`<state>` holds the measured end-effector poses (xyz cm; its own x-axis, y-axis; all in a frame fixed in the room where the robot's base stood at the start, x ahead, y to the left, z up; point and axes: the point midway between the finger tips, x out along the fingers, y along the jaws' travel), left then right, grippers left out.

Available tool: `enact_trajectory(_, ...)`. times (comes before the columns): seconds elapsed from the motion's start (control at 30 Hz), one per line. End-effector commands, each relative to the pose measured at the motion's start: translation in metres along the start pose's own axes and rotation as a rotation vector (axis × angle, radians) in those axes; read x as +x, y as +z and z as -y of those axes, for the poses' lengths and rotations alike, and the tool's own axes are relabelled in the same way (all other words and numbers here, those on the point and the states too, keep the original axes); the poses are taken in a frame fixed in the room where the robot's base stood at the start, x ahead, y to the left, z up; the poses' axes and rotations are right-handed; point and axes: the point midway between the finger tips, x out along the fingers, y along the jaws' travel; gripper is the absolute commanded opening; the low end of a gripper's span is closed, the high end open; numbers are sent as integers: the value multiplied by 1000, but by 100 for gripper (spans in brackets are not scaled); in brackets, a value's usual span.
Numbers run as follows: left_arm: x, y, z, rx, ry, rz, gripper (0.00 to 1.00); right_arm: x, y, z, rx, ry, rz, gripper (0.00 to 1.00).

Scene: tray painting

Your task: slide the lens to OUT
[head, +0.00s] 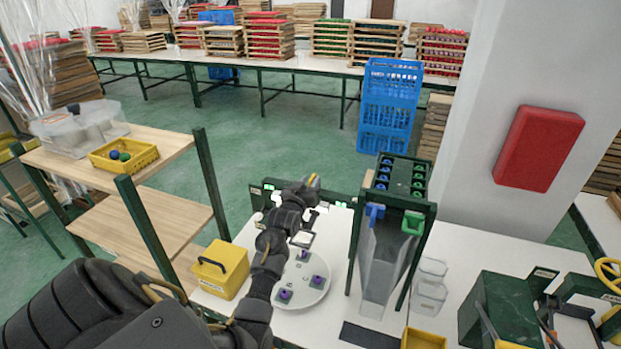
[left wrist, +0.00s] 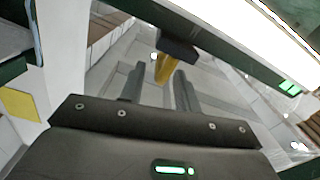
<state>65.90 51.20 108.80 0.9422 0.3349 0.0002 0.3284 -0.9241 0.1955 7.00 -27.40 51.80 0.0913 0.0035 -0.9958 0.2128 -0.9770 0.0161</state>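My left arm reaches across the table in the head view, its gripper (head: 312,184) at a dark green frame (head: 262,190) with small green-lit labels. In the left wrist view the two fingers (left wrist: 158,92) stand apart, with clear gaps. A yellow tab (left wrist: 164,67) under a dark block (left wrist: 179,47) shows just beyond and between the fingertips; it does not look gripped. I cannot tell whether this tab belongs to the lens. The lens itself is not clearly seen, and the OUT marking cannot be read. My right gripper is not in view.
A white round plate (head: 318,290) with purple pieces lies beside my left forearm. A yellow box (head: 220,268) stands to its left. A dark green rack with a clear chute (head: 380,268) stands to the right, near clear cups (head: 430,290). A wooden shelf (head: 165,215) is at left.

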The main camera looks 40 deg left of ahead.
Motion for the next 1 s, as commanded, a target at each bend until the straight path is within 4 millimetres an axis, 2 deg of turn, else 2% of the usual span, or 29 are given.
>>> enact_trajectory(0.13, 10, -1, 0, 1, 0, 0, 32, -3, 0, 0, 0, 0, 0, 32)
enact_trajectory(0.43, 12, 0, 0, 1, 0, 0, 32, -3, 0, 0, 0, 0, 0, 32)
enact_trajectory(0.47, 12, 0, 0, 1, 0, 0, 31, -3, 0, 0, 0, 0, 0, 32)
enact_trajectory(0.7, 11, 0, 0, 1, 0, 0, 0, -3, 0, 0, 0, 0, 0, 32)
enact_trajectory(1.0, 13, 2, -2, -1, 1, 1, 0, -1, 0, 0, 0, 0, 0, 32)
